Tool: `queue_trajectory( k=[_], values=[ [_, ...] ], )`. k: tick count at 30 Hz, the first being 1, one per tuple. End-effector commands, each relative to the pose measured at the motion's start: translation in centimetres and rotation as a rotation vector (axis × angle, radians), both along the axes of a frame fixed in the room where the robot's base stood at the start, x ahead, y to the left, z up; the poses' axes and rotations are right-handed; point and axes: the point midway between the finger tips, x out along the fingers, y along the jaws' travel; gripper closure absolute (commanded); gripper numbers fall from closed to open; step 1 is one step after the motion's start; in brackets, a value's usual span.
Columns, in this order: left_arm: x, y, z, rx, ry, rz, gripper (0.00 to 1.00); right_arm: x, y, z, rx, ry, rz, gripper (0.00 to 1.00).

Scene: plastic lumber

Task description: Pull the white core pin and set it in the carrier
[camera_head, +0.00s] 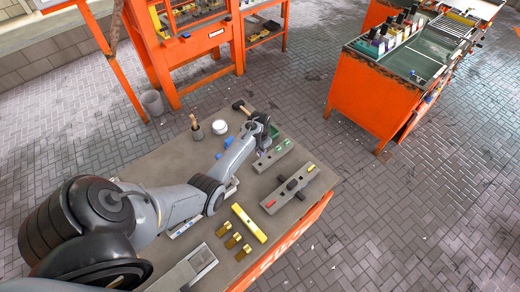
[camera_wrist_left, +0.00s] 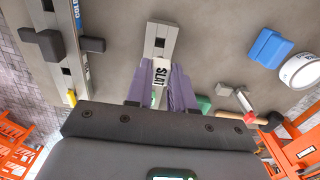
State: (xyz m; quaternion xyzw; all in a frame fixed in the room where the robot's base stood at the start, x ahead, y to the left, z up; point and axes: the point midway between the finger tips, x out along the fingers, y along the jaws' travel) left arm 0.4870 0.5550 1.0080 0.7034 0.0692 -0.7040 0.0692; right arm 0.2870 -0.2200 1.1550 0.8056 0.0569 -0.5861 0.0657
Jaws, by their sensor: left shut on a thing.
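My left gripper (camera_head: 263,123) is low over the far part of the bench. In the left wrist view its two purple fingers (camera_wrist_left: 160,92) are shut on a white piece (camera_wrist_left: 157,96), which appears to be the white core pin. The fingers hide most of it. A white patch lettered SLAT shows between the fingers; I cannot tell whether it belongs to the pin or the block. A grey block (camera_head: 272,158) with a dark slot lies beyond the fingertips and also shows in the left wrist view (camera_wrist_left: 159,38). I cannot tell which piece is the carrier. My right gripper is not in view.
A longer grey bar (camera_head: 280,200) with dark knobs lies nearby. A yellow level (camera_head: 249,223), brass pieces (camera_head: 233,240), a white roll (camera_head: 220,127), blue blocks (camera_wrist_left: 270,48) and a hammer (camera_head: 240,107) are on the bench. The bench's right edge is close.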

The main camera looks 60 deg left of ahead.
Motion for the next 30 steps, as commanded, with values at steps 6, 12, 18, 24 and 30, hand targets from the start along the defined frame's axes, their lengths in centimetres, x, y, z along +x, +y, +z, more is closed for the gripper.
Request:
queue_trajectory(
  k=[6,12,18,24,30],
  values=[
    [0.0,0.0,-2.6,0.000,0.000,-0.001,0.97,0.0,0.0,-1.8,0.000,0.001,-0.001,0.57],
    [0.0,0.0,-4.1,0.000,0.000,0.000,0.97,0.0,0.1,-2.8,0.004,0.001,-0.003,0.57],
    [0.0,0.1,-4.8,0.001,-0.001,0.000,0.97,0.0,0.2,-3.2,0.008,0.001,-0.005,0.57],
    [0.0,0.0,-5.0,0.001,-0.001,0.000,0.97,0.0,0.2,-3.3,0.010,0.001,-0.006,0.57],
    [0.0,0.0,-4.9,0.000,-0.001,0.000,0.97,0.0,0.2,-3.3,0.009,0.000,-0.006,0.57]
  ],
)
